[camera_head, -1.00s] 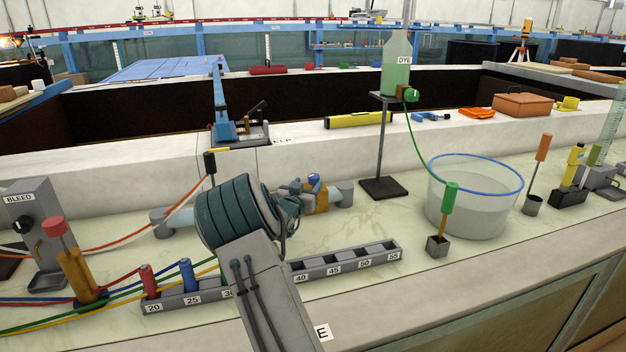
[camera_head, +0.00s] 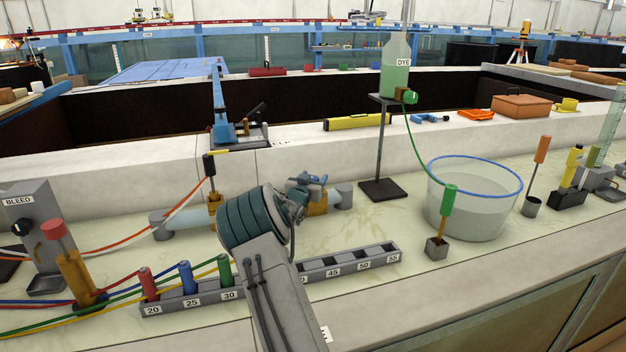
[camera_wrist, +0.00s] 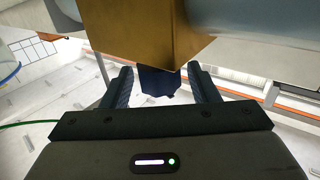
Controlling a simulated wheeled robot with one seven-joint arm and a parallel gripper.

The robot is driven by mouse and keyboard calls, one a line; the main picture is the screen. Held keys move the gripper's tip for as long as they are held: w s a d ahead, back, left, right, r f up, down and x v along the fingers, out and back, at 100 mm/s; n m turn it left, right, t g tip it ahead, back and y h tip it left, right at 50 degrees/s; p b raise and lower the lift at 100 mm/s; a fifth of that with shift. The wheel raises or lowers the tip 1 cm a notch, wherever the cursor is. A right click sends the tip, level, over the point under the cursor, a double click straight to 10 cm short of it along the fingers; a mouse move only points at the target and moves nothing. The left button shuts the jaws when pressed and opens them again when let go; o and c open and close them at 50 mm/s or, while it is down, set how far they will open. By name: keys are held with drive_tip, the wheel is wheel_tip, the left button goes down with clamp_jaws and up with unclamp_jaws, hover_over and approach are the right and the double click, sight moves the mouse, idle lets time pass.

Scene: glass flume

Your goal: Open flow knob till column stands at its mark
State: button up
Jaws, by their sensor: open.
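A brass valve (camera_head: 318,206) sits in a pale blue pipe on the bench, and my gripper (camera_head: 306,184) is close against it, partly hiding it. In the wrist view, the brass body (camera_wrist: 150,40) fills the top. A dark blue knob (camera_wrist: 158,84) shows below it, between the two fingers of my open gripper (camera_wrist: 162,86), with a gap on each side. Its marking is not readable. A clear graduated cylinder (camera_head: 609,130) stands at the far right; its level and any mark are too small to read.
A clear tub (camera_head: 470,205), a dye-bottle stand (camera_head: 383,188) and a green-handled tool in a small block (camera_head: 438,247) stand to the right. The BLEED block (camera_head: 35,215) is at left.

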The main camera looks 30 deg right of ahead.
drive_tip(key=c, duration=0.9)
drive_tip(key=shift+f+b, duration=0.15)
drive_tip(key=shift+b, duration=0.55)
drive_tip(key=n+t+y+b, duration=0.1)
drive_tip(key=b, duration=0.3)
drive_tip(key=shift+t+y, duration=0.4)
drive_tip(key=n+t+y+b, duration=0.1)
drive_tip(key=b, duration=0.2)
drive_tip(key=shift+r+n+y+b, duration=0.3)
drive_tip(key=shift+n+b, duration=0.2)
drive_tip(key=shift+b, duration=0.25)
drive_tip(key=o, duration=0.9)
drive_tip(key=shift+f, duration=0.1)
drive_tip(key=shift+s+a, duration=0.1)
